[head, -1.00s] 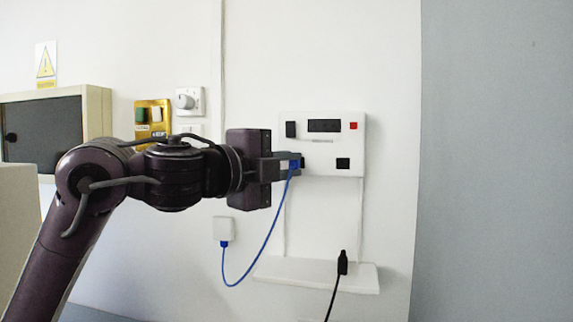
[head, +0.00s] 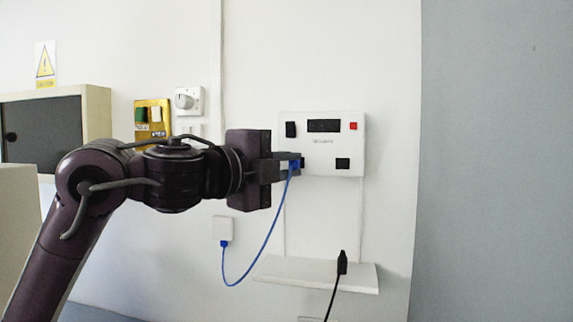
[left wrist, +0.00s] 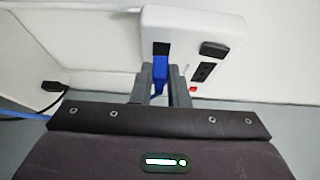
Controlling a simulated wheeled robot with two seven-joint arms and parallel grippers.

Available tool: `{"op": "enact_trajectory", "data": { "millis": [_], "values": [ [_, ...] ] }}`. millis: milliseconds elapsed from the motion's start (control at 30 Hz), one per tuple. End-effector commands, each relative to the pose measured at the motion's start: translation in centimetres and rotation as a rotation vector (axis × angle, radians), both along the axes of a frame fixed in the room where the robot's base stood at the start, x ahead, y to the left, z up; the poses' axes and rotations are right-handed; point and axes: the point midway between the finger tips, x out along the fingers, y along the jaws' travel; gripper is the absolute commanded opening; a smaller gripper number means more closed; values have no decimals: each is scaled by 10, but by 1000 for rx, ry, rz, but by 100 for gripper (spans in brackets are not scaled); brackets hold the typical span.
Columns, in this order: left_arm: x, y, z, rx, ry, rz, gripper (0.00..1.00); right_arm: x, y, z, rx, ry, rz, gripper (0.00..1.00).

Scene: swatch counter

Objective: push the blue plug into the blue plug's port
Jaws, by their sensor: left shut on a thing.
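My left gripper (head: 290,166) is shut on the blue plug (head: 295,165), close in front of the lower left part of the white wall panel (head: 322,168). In the left wrist view the blue plug (left wrist: 160,68) sits between the two fingers (left wrist: 160,85), lined up with a dark port (left wrist: 161,48) in the panel face. The plug's front end is at the port's edge; I cannot tell how deep it sits. A blue cable (head: 262,246) hangs from the plug to a white wall box (head: 223,228). My right gripper is not in view.
A black plug (head: 342,263) with a black cable stands on a white shelf (head: 315,272) below the panel. The panel also has a second dark socket (head: 343,164), a black slot (head: 323,126) and a red button (head: 353,126). A gold switch plate (head: 152,122) is behind my arm.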

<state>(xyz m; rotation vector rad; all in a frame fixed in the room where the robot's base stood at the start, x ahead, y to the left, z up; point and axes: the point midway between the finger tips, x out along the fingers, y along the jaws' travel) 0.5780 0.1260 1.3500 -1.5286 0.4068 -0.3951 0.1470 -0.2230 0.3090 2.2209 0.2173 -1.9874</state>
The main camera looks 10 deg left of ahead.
Motion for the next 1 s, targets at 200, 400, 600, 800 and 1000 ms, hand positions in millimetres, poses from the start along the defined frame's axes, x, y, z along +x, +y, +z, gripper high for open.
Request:
{"op": "enact_trajectory", "data": {
  "millis": [200, 400, 600, 800, 1000],
  "values": [
    [1, 0, 0, 0, 0, 0, 0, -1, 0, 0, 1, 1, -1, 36],
    [4, 0, 0, -1, 0, 0, 0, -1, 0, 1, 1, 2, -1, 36],
    [8, 0, 0, 0, 1, -1, 0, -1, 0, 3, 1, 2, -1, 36],
    [12, 0, 0, 0, 1, -1, 0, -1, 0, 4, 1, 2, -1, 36],
    [12, 0, 0, 0, 0, -1, 38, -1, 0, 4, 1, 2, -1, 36]
  ]
}}
